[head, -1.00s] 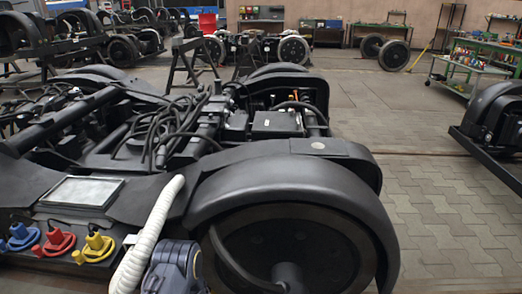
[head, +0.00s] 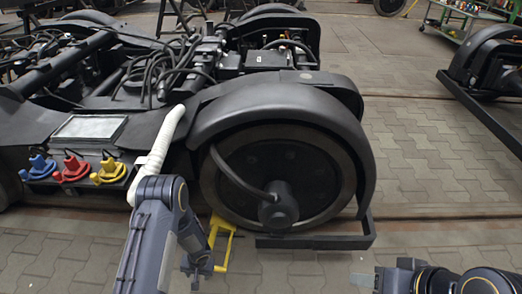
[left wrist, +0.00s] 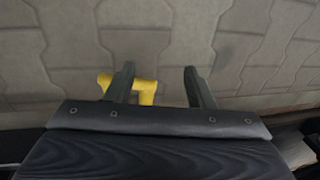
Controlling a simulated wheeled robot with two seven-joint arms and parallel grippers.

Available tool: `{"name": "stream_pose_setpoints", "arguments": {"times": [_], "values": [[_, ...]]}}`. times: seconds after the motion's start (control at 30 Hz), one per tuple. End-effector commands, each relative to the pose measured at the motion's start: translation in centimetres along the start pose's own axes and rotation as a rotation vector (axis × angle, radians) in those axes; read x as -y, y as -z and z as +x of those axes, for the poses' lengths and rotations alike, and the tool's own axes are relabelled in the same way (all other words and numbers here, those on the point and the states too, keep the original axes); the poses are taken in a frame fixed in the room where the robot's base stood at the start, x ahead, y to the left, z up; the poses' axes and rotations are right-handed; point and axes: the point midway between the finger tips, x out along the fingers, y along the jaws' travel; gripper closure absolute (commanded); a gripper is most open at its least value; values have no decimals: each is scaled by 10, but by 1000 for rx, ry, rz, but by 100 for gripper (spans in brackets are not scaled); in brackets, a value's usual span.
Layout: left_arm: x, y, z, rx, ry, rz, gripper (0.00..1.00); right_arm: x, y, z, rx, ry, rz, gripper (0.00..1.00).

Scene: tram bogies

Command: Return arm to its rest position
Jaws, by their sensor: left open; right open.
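My left arm (head: 152,235) reaches down in front of the bogie, beside its near wheel. My left gripper (head: 197,268) hangs low by a yellow frame-shaped piece (head: 222,240) at the foot of the wheel. In the left wrist view, the left gripper (left wrist: 158,86) has its two fingers apart with nothing held between them. The yellow piece (left wrist: 145,91) shows partly behind one finger. My right gripper (head: 364,280) is open at the bottom edge, over the paving, and partly cut off.
The black bogie (head: 285,105) with its large wheel (head: 330,175) fills the centre and left. Blue, red and yellow connectors (head: 72,169) and a white hose (head: 158,150) are on its near side. Another bogie (head: 480,65) stands at right. Paving (head: 430,160) between them is clear.

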Motion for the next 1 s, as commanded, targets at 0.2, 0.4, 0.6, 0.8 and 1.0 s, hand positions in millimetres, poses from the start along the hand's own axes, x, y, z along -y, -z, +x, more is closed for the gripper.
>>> {"name": "stream_pose_setpoints", "arguments": {"times": [0.2,0.4,0.6,0.8,1.0], "values": [[21,17,-42,-23,-3,-61,51,0,0,0,0,0,0,51],[48,29,-102,-49,-18,-139,51,0,0,0,0,0,0,51],[84,25,-199,-88,-73,-246,51,0,0,0,0,0,0,51],[108,-12,-301,-138,-176,-322,51,0,0,0,0,0,0,51],[110,-72,-382,-209,-302,-344,51,0,0,0,0,0,0,51]]}}
